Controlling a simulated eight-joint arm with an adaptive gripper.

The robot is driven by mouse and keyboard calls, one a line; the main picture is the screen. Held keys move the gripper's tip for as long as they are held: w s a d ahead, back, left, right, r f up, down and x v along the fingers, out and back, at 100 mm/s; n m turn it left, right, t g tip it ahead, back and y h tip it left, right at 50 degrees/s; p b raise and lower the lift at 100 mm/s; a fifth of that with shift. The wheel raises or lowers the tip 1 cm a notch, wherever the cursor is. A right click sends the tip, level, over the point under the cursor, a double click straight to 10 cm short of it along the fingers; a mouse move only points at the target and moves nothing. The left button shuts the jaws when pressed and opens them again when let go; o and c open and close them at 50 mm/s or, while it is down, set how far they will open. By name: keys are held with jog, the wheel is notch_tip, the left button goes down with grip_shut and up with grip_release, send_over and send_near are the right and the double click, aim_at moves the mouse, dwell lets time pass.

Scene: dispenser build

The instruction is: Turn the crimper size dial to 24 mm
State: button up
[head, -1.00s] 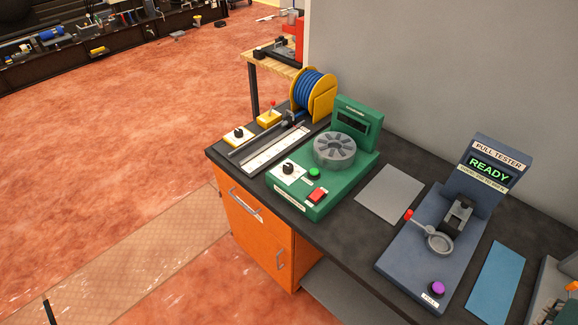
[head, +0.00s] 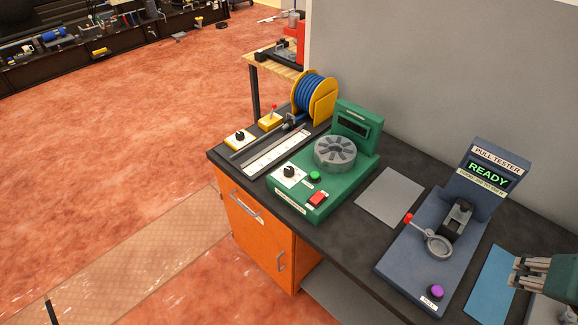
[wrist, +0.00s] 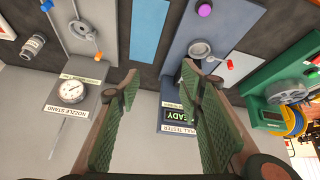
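The green crimper (head: 318,197) stands on the dark bench in the head view. Its size dial (head: 289,172) is a black knob on a white plate at the front left corner; the marks are too small to read. The crimper's dark display (head: 356,122) shows no readable figure. My gripper (head: 517,273) is at the right edge of the head view, far right of the crimper. In the wrist view my gripper (wrist: 160,78) is open and empty, fingers wide apart. Part of the crimper also shows there at the right edge (wrist: 262,112); I cannot make out its dial.
The pull tester (head: 432,240), reading READY, stands between my gripper and the crimper. A grey mat (head: 390,197) and a blue mat (head: 494,287) lie on the bench. A yellow box with another knob (head: 239,138) and a blue hose reel (head: 315,93) are beyond the crimper. A nozzle stand (wrist: 70,92) shows in the wrist view.

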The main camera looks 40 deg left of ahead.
jog(key=w+a+r+n+g+y+p, duration=0.1)
jog(key=w+a+r+n+p, duration=0.15)
jog(key=w+a, duration=0.4)
jog(key=w+a+r+n+g+p, duration=0.1)
jog(key=w+a+r+n, duration=0.2)
jog(key=a, duration=0.6)
jog(key=w+a+f+n+g+p, duration=0.1)
jog(key=w+a+f+n, duration=0.15)
jog(key=a, duration=0.65)
jog(key=w+a+f+n+g+p, duration=0.15)
jog(key=a+n, duration=0.25)
jog(key=a, duration=0.6)
jog(key=n+g+h+p, duration=0.2)
jog(key=n+p, duration=0.3)
jog(key=n, duration=0.5)
send_over(289, 169)
jog(key=f, duration=1.5)
jog(key=shift+w+d, duration=0.2)
jog(key=shift+d, duration=0.05)
jog(key=shift+s+a+f, duration=0.2)
jog(key=shift+a, duration=0.05)
jog(key=shift+f, duration=0.1)
jog(key=shift+f, duration=3.8)
